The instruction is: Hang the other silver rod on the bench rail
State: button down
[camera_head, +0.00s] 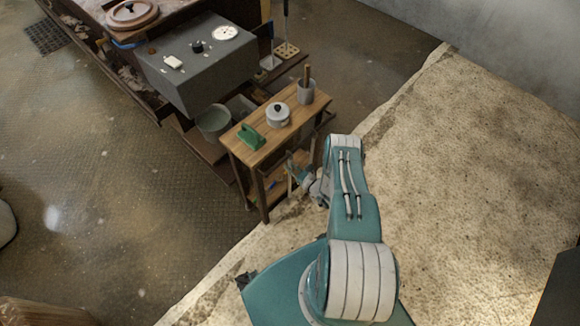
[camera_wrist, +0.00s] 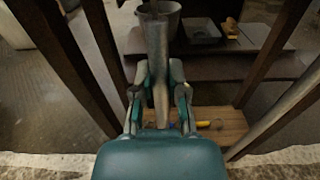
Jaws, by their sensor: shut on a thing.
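My gripper (camera_wrist: 158,95) is shut on a silver-grey rod (camera_wrist: 157,50), which stands roughly upright between the fingers in the wrist view. Its upper end is wider; its lower end is partly hidden by the fingers. In the head view my gripper (camera_head: 306,182) is at the near side of the small wooden bench (camera_head: 262,153), below its top. The rod shows there as a thin grey strip (camera_head: 290,172). I cannot pick out the bench rail or a second silver rod for certain. A greyish bar (camera_wrist: 285,110) slants at the lower right of the wrist view.
A green tool (camera_head: 250,137), a lidded pot (camera_head: 278,115) and a cup with a wooden handle (camera_head: 306,92) stand on the bench. Dark legs (camera_wrist: 104,50) flank my gripper. A yellow-handled item (camera_wrist: 207,124) lies on the lower shelf. A bucket (camera_head: 213,121) stands behind.

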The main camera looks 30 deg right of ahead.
jog(key=shift+f, duration=0.1)
jog(key=c, duration=0.6)
grip_release()
jog(key=v, duration=1.2)
